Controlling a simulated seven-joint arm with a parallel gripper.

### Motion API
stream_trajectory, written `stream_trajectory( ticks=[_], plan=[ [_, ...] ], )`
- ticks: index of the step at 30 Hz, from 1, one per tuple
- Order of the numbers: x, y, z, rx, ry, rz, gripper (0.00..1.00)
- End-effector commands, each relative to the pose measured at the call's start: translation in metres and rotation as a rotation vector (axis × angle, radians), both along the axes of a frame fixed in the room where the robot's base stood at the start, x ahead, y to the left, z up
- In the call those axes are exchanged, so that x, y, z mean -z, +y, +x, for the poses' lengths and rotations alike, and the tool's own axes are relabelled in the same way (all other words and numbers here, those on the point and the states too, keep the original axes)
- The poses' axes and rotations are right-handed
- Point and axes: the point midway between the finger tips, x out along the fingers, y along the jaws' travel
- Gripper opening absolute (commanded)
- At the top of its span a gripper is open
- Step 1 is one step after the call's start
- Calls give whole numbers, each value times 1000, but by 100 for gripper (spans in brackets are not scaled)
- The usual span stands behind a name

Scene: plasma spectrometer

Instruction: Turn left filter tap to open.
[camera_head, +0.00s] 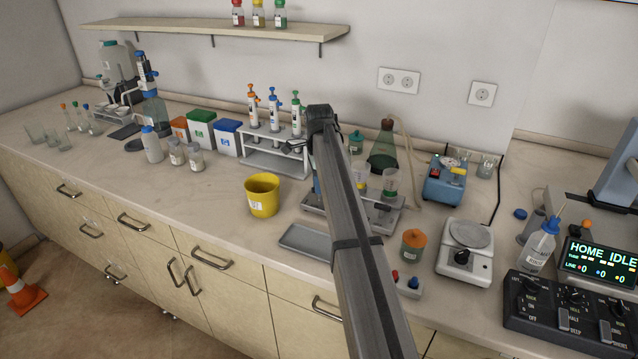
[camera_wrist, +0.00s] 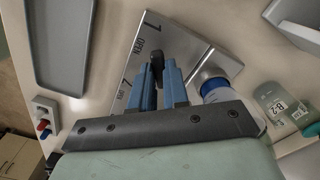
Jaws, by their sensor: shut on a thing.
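The filter stand (camera_head: 384,218) is a metal base with clear cups on top, right of my arm in the head view. Its metal plate (camera_wrist: 193,47) fills the middle of the wrist view, with "1" and "OPEN" printed at its upper left. My gripper (camera_wrist: 160,78) has its two blue fingers closed on a small dark tap handle (camera_wrist: 157,60) above this plate. The fingers cover most of the tap. My arm hides the left side of the stand and the tap in the head view. The tap's exact angle is hard to tell.
A grey tray (camera_head: 305,240) lies left of my arm, with a yellow bucket (camera_head: 262,195) behind it. A bottle with a blue ring (camera_wrist: 214,88) is close beside the right finger.

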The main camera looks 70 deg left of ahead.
Motion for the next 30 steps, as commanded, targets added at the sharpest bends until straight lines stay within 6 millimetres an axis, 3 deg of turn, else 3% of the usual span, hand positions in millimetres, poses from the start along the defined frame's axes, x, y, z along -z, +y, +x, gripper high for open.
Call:
stream_trajectory(
  ticks=[30],
  plan=[
    [0, 0, 0, -831, 0, 0, 0]
  ],
)
